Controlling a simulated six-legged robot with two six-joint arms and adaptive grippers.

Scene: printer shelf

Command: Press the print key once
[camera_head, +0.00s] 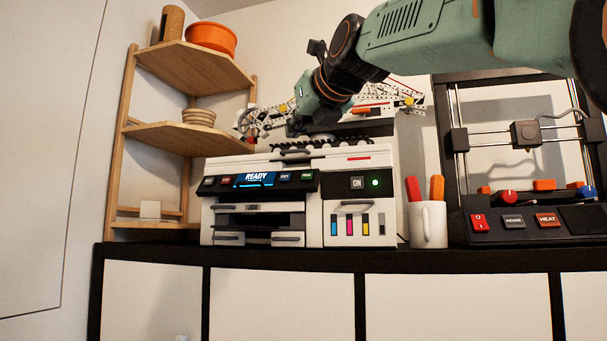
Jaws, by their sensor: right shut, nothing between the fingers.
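A white and black printer (358,210) stands on the shelf top. Its sloped front panel has a lit blue screen (256,179) reading READY, with small keys around it. The green key (306,176) at the panel's right end seems to be the print key; its label is too small to read surely. My right arm comes in from the upper right. My left gripper is not in view.
An ON key (357,183) sits beside a green lamp (375,183). A white mug (428,226) with red and orange items stands right of the printer, then a 3D-printer-like machine (524,222). A wooden rack (193,68) with bowls stands left. Space before the panel looks clear.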

